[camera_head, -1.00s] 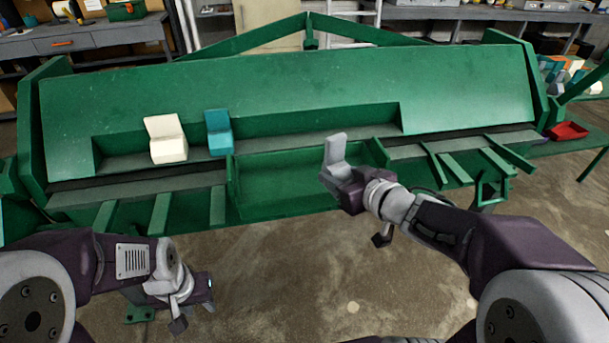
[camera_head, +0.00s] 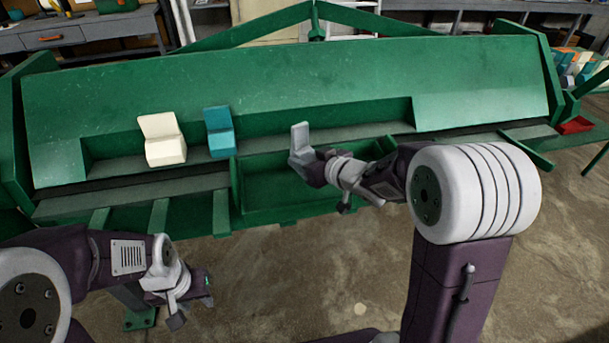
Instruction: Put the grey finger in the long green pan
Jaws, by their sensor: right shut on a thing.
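The grey finger (camera_head: 299,138) is a light grey, L-shaped block, held upright in my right gripper (camera_head: 303,163). The gripper is shut on its lower part, which is partly hidden. The long green pan (camera_head: 265,190) is set into the front of the green machine. The finger shows over the pan's back and middle part, with its top above the rear rim; how high it is I cannot tell. My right arm hides the pan's right part. My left gripper (camera_head: 194,300) hangs low at lower left over the floor, away from the pan; its jaws are too unclear to read.
A cream finger (camera_head: 163,140) and a teal finger (camera_head: 220,132) stand on the machine's ledge left of the pan. A red tray (camera_head: 574,125) and a pile of coloured blocks (camera_head: 580,70) lie at far right. Green bars stick out in front of the ledge.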

